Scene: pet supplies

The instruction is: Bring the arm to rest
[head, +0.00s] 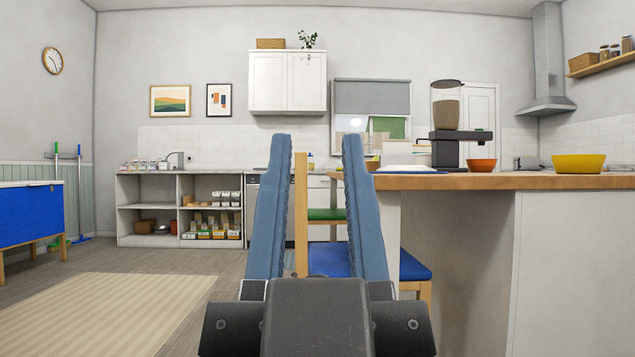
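My gripper (317,150) is in the lower middle of the head view, pointing away into the room. Its two long blue fingers stand well apart with nothing between them, so it is open and empty. Through the gap I see part of a chair and the low cupboards behind it. The fingers overlap the left end of the counter in the picture; I cannot tell how far apart they are in depth.
A wooden-topped counter (520,181) fills the right, bearing a food dispenser (446,115), an orange bowl (482,165) and a yellow bowl (578,163). Chairs with a blue seat (414,268) stand beside it. A beige rug (110,310) and open floor lie left.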

